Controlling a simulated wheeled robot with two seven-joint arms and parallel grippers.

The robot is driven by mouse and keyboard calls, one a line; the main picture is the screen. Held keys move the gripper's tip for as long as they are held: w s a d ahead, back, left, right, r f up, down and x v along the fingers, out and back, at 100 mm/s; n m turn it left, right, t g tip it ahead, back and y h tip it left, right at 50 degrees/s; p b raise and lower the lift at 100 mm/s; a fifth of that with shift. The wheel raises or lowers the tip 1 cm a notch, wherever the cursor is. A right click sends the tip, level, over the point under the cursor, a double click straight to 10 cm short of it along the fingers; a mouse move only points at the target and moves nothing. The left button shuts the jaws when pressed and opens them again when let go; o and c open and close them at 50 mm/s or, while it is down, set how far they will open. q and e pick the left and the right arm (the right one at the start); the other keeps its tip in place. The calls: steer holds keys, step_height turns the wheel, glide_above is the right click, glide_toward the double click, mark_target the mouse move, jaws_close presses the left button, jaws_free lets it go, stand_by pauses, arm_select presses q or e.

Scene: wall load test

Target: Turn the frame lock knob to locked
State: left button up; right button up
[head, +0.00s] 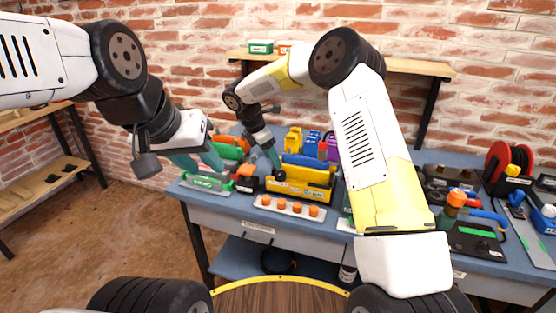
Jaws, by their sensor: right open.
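I cannot tell for sure which part is the frame lock knob. A small dark knob-like part (279,175) shows at the left front of the yellow unit (302,190) on the blue bench, but its setting is too small to read. My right gripper (274,160) reaches down just above this part, with its teal fingers open; whether they touch it cannot be told. My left gripper (197,163) is open, its teal fingers spread over the left end of the bench, near a green-based unit (205,183). It appears empty.
A white strip with several orange knobs (290,207) lies at the bench (232,212) front. Blue, yellow and purple units stand behind the yellow one. Dark devices and a red reel (508,163) crowd the right side. A brick wall and shelf (418,67) are behind.

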mark_target(280, 173)
steer(key=x, duration=0.7)
steer(key=shift+c, duration=0.5)
jaws_close()
